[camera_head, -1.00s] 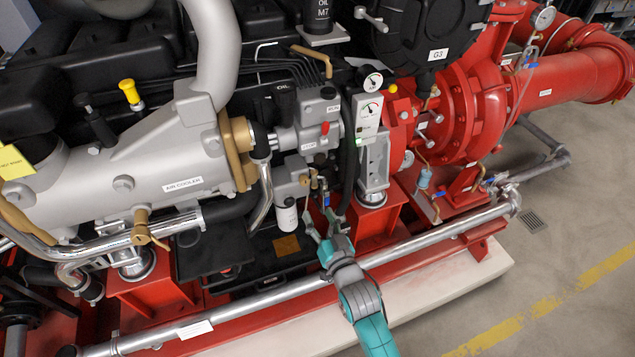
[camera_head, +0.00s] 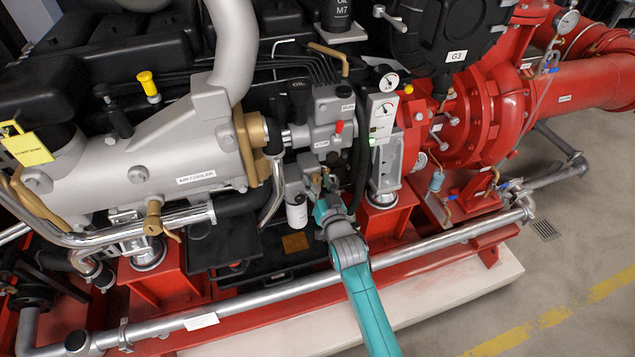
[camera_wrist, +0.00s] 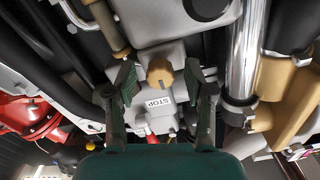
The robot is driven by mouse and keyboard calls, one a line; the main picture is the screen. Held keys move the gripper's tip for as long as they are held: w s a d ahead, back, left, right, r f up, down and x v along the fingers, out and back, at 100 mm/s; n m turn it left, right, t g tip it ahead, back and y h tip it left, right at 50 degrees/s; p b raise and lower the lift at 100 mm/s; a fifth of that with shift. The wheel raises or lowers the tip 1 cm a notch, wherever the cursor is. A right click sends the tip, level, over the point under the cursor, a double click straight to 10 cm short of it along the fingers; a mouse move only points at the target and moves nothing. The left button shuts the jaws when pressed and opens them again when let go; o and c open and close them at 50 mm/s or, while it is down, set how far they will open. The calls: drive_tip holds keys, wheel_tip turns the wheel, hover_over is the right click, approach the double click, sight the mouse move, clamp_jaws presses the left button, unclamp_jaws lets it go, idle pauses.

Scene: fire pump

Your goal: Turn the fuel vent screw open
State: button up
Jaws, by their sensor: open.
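A tan, rounded screw-like knob (camera_wrist: 160,75) stands out from a grey housing in the wrist view. I take it for the fuel vent screw, but no label I can read names it. My gripper (camera_wrist: 159,82) is open, with one green-padded finger on each side of the knob. A gap shows on both sides, so the fingers do not look shut on it. In the head view my gripper (camera_head: 318,190) reaches in beside a white filter canister (camera_head: 297,212), below the grey valve block. The knob is hard to make out there behind my gripper.
A STOP label (camera_wrist: 158,101) sits just below the knob. A shiny pipe (camera_wrist: 243,50) stands close on the right in the wrist view. A black hose (camera_head: 360,150) runs close by on the right in the head view. A steel rail pipe (camera_head: 430,243) passes beneath my arm.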

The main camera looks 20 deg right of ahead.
drive_tip(key=shift+w, duration=0.15)
clamp_jaws()
